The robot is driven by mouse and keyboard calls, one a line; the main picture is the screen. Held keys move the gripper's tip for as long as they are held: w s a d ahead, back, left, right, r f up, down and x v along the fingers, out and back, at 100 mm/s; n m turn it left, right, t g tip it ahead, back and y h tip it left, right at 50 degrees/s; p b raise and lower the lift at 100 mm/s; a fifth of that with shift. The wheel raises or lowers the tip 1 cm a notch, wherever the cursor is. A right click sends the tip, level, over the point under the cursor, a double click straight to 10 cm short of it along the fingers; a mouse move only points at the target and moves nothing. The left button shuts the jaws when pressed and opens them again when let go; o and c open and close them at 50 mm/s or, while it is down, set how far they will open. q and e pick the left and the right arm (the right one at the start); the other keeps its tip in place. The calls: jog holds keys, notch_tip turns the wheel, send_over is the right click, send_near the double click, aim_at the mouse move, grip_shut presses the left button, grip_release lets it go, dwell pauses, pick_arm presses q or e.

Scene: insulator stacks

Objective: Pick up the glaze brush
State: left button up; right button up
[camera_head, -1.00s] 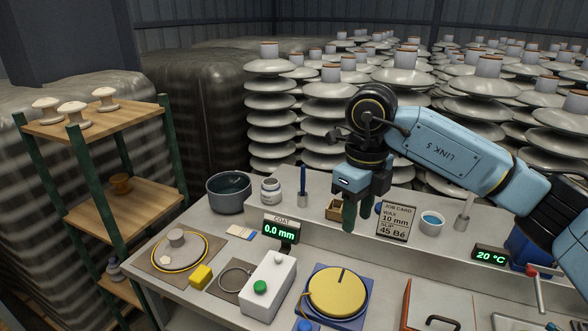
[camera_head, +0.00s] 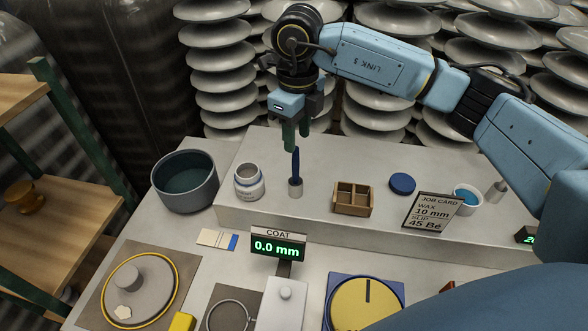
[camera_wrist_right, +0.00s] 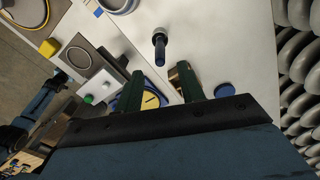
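The glaze brush (camera_head: 296,163) has a blue handle and stands upright in a small grey holder (camera_head: 295,188) on the raised shelf. My right gripper (camera_head: 297,136) is above it in the head view, its green fingers close over the handle's top. In the right wrist view, the brush (camera_wrist_right: 160,46) is seen from above, beyond the fingertips. There the two fingers of the right gripper (camera_wrist_right: 160,85) are wide apart with nothing between them. My left gripper is not identifiable in either view.
A white jar (camera_head: 249,183) stands close left of the brush, and a wooden divided box (camera_head: 352,199) to its right. A dark bowl (camera_head: 185,181) is further left. A job card (camera_head: 432,213) and blue lid (camera_head: 402,183) are right. Insulator stacks (camera_head: 222,87) rise behind.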

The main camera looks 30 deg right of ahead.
aim_at(297, 148)
notch_tip(297, 148, down, 2)
jog(key=shift+w+f, duration=0.15)
jog(key=shift+f, duration=0.6)
notch_tip(297, 148, down, 4)
jog(key=shift+f+p, duration=0.15)
jog(key=shift+p, duration=0.15)
pick_arm(q)
jog(key=shift+w+r, duration=0.2)
jog(key=shift+w, duration=0.3)
jog(key=shift+w+r, duration=0.2)
jog(key=shift+w, duration=0.25)
jog(key=shift+s, duration=0.1)
jog(key=shift+s, duration=0.15)
pick_arm(e)
grip_shut()
